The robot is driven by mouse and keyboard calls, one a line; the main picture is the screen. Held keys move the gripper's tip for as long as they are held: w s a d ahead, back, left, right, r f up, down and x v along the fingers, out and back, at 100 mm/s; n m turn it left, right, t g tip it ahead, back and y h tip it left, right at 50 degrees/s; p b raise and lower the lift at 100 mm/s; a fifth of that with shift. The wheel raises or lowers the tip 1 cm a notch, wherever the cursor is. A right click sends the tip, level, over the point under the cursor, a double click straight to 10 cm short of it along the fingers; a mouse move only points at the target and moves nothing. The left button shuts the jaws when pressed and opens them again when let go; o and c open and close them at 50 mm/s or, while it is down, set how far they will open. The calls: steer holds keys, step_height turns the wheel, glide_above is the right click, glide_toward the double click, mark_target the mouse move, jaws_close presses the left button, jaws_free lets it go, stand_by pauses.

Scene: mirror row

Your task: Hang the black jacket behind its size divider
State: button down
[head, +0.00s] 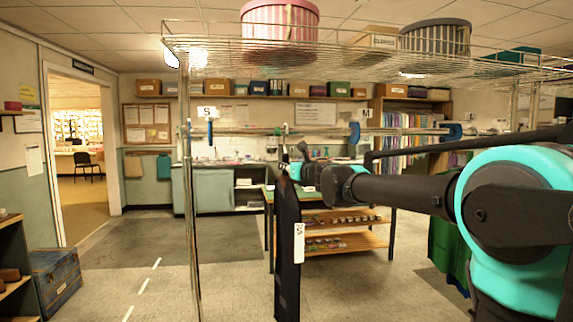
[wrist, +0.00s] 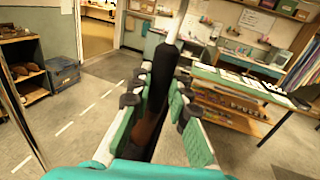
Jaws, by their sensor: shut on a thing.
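The black jacket (head: 287,250) hangs edge-on below my gripper (head: 291,172), in front of the rail. A white tag (head: 298,243) is on its right edge; its letter is too small to read surely. In the wrist view, the dark jacket (wrist: 160,75) shows between the green-padded fingers of my gripper (wrist: 155,103), which is shut on its upper part. The hanging rail (head: 250,131) runs across above. A divider marked S (head: 207,113) is at its left and one marked M (head: 366,113) farther right. I cannot tell whether the hook touches the rail.
A wire shelf (head: 350,62) above the rail carries a pink hatbox (head: 280,22) and a grey one (head: 436,38). A chrome post (head: 191,220) stands left of the jacket. A table with shelves (head: 340,240) stands behind. The floor at left is mostly clear.

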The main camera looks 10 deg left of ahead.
steer(key=c, duration=0.7)
jaws_free()
steer(key=v, duration=1.2)
stand_by(1.4)
